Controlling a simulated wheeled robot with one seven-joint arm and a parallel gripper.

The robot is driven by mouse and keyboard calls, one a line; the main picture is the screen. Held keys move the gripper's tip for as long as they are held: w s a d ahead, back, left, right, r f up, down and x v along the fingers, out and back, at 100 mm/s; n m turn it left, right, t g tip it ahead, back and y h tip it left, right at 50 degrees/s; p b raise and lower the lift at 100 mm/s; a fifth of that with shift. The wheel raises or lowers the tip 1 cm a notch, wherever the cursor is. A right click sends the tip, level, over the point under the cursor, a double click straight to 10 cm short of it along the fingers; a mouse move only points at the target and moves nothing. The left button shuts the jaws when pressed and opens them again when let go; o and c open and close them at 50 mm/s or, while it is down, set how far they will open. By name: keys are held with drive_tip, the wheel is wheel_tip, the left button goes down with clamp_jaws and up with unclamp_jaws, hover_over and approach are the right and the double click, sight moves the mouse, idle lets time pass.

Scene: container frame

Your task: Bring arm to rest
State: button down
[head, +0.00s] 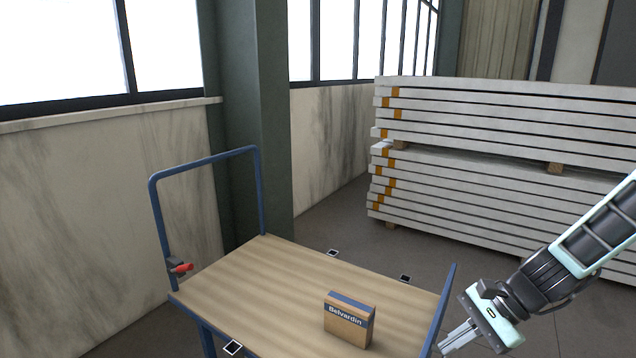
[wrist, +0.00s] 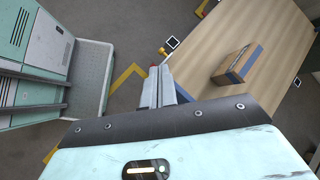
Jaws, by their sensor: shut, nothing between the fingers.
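My gripper (head: 462,345) is at the lower right of the head view, beside the right end of the wooden cart. Its fingers are together and hold nothing. The closed fingers also show in the wrist view (wrist: 158,86), over the floor beside the cart. My arm comes in from the right edge of the head view and slopes down to the gripper.
A cart (head: 235,283) with a wooden deck and blue rails stands in front. A brown box with a blue band, marked Belvardin (head: 348,322), sits on it, also in the wrist view (wrist: 235,66). Stacked pale panels (head: 480,125) stand behind. A green pillar (head: 257,120) rises behind the cart.

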drive_tip(key=s+a+r+n+h, duration=0.4)
drive_tip(key=s+a+r+n, duration=0.1)
drive_tip(key=s+n, duration=0.5)
drive_tip(key=s+a+r+n+h, duration=0.4)
drive_tip(key=s+a+r+n, duration=0.2)
drive_tip(key=s+r+n, duration=0.2)
drive_tip(key=shift+s+r+n, duration=0.2)
drive_tip(key=shift+s+n, duration=1.1)
drive_tip(key=shift+s, duration=0.15)
